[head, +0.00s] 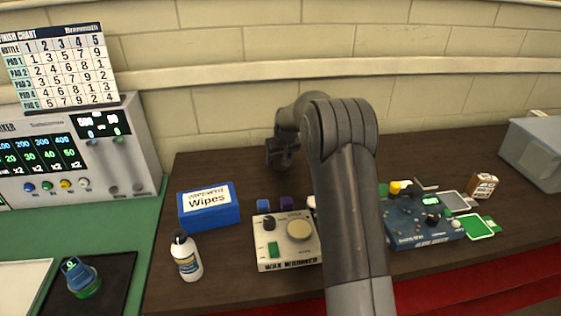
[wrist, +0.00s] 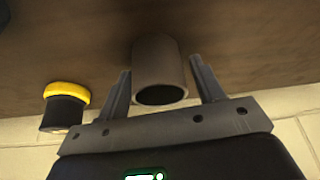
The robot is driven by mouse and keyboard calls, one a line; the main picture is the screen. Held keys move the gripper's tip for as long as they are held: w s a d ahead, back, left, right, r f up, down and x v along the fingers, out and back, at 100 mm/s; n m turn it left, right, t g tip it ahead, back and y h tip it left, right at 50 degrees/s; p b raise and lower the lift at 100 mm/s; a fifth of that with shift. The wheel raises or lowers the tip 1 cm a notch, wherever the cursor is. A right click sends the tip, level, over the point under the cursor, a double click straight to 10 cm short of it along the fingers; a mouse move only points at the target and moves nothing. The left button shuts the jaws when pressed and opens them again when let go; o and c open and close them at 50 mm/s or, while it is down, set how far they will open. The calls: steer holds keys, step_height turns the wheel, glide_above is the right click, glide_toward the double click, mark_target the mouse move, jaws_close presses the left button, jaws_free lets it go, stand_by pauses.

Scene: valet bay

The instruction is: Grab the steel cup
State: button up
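The steel cup (wrist: 160,62) shows in the wrist view as a plain grey cylinder with its dark open end towards the camera. My gripper (wrist: 159,68) is open, with one finger on each side of the cup. A narrow gap shows between each fingertip and the cup's wall, so the fingers do not appear to press on it. In the head view my gripper (head: 280,160) is over the back of the dark bench. I cannot make out the cup there; my arm hides part of the bench.
A yellow-topped black object (wrist: 66,106) is beside the cup in the wrist view. On the bench (head: 230,165) are a blue wipes box (head: 209,206), a white bottle (head: 186,256), a beige device (head: 286,240) and a blue device (head: 422,222). A brick wall (head: 230,110) closes the back.

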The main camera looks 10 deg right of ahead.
steer(key=c, duration=0.8)
steer(key=shift+c, duration=0.2)
steer(key=shift+r, duration=0.1)
